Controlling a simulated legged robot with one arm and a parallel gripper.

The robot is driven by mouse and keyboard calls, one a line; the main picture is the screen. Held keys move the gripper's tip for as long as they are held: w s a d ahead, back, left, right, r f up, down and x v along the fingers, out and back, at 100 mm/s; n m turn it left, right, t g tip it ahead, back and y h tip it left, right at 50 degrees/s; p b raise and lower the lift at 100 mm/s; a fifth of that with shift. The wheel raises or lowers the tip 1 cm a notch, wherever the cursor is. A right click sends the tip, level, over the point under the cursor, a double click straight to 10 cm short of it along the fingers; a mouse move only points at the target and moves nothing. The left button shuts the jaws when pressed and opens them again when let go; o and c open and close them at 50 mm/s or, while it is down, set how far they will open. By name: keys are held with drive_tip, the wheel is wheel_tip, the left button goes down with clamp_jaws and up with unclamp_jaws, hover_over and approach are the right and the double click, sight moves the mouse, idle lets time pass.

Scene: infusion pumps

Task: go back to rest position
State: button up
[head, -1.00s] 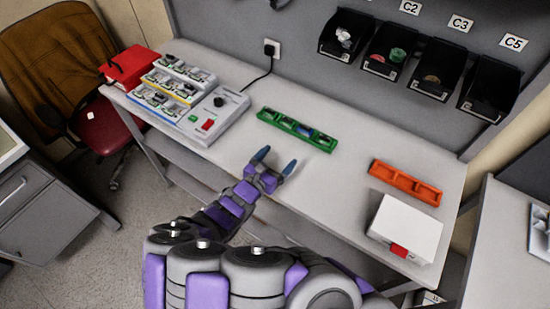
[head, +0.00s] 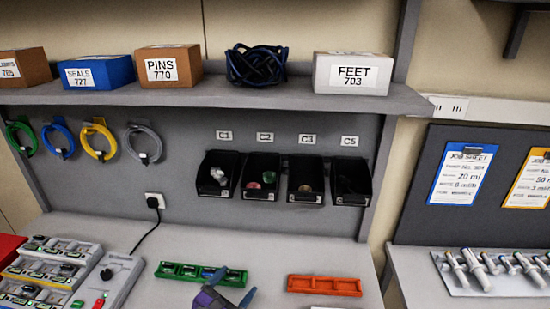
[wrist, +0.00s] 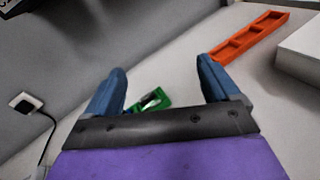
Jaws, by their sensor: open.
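My gripper (head: 230,286) is open and empty, with its blue fingers apart, at the bottom of the head view in front of the green tray (head: 176,270). In the wrist view my gripper (wrist: 162,90) has its two fingers well apart. Part of the green tray (wrist: 151,101) shows between them, farther off. The rest of my arm is below the head view's lower edge.
An orange tray (head: 324,286) lies right of my gripper on the grey bench (head: 270,252). A white box (wrist: 303,48) is near it. The pump unit (head: 116,275) stands at left. Black bins (head: 262,176) hang on the back panel under a loaded shelf (head: 200,93).

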drive_tip(key=s+d+r+m+g+h, duration=0.1)
drive_tip(key=d+r+m+g+h, duration=0.15)
drive_tip(key=d+m, duration=0.4)
drive_tip(key=s+d+r+m+g+h, duration=0.1)
drive_tip(key=s+d+r+m+g, duration=0.2)
drive_tip(key=d, duration=0.7)
drive_tip(key=d+r+m+g+h, duration=0.2)
drive_tip(key=d+r+m+g, duration=0.15)
drive_tip(key=d, duration=0.45)
drive_tip(key=s+d+m+g+y, duration=0.4)
drive_tip(key=s+d+m+g, duration=0.3)
drive_tip(key=s, duration=0.4)
drive_tip(key=s+a+m+y, duration=0.2)
drive_tip(key=s+m+y, duration=0.2)
drive_tip(key=s, duration=0.3)
drive_tip(key=s+a+m+y, duration=0.3)
drive_tip(key=s+y, duration=0.1)
drive_tip(key=s, duration=0.3)
drive_tip(key=shift+s+a+r+m+g+y, duration=0.3)
drive_tip(key=shift+s+a+r+m+y, duration=0.05)
drive_tip(key=shift+s+m, duration=0.05)
